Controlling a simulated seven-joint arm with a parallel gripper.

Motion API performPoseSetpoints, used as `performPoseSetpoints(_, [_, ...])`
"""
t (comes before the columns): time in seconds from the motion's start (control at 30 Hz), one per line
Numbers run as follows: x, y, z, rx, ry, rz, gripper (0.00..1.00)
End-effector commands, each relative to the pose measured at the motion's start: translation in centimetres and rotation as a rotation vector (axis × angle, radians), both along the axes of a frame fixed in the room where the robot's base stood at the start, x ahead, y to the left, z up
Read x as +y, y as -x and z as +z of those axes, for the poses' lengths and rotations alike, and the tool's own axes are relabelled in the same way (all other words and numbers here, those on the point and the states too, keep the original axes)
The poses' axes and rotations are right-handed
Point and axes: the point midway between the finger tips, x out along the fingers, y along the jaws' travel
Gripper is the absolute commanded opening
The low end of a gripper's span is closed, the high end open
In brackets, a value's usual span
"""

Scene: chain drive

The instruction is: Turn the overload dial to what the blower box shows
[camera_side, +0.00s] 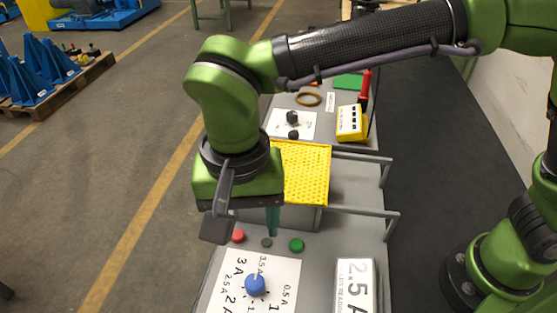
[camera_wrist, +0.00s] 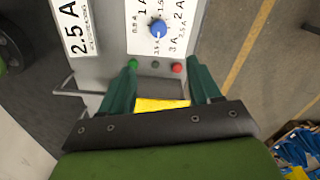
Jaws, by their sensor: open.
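The blue overload dial (camera_side: 255,285) sits on a white plate (camera_side: 287,268) marked with amp values from 0.5 A to 3.5 A. The dial also shows in the wrist view (camera_wrist: 159,28); its exact setting is too small to read. A white sign (camera_side: 355,285) beside it reads 2.5 A, with smaller print below; it also shows in the wrist view (camera_wrist: 73,26). My gripper (camera_wrist: 161,75) is open and empty, its green fingers wide apart. In the side view its fingertip (camera_side: 272,222) is above the panel, behind the dial, not touching it.
A red button (camera_side: 238,236), a grey one and a green button (camera_side: 297,245) lie in a row behind the dial plate. A yellow perforated guard (camera_side: 304,172) and grey bars (camera_side: 355,212) stand farther back. A yellow meter (camera_side: 351,122) and a second plate with black knobs (camera_side: 293,124) lie beyond.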

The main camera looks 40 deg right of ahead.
Motion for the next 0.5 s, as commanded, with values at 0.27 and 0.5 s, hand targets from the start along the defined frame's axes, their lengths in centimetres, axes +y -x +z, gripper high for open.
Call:
performPoseSetpoints(0.27, [-0.2,0.1,-3.1,0.006,0.005,-0.025,0.63])
performPoseSetpoints(0.5, [-0.2,0.1,-8.4,0.008,0.006,-0.025,0.63])
